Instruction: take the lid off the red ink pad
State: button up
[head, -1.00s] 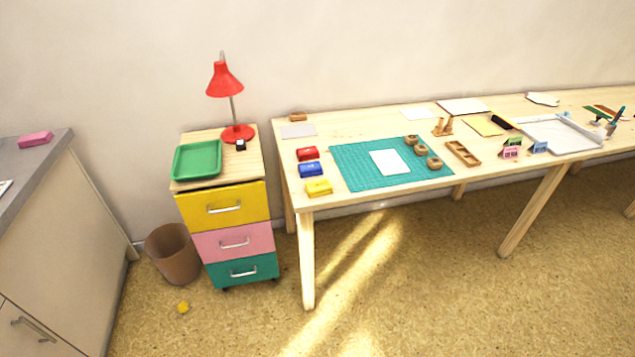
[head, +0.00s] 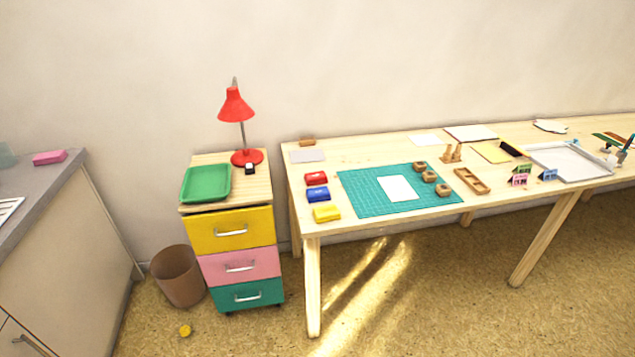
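The red ink pad (head: 316,178) lies near the left end of the wooden table, at the back of a short row of three pads. Its red lid appears to be on. The blue ink pad (head: 318,194) lies just in front of it, and the yellow ink pad (head: 326,213) is nearest the table's front edge. My gripper is not in the head view.
A drawer cabinet (head: 231,231) with a green tray (head: 206,198) and red lamp (head: 237,104) stands left of the table (head: 297,211). A bin (head: 178,277) stands on the floor.

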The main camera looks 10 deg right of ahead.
aim_at(319, 176)
jog(key=i+j+u, duration=0.3)
jog(key=i, duration=0.7)
jog(key=i+u, duration=0.3)
jog(key=i, duration=1.4)
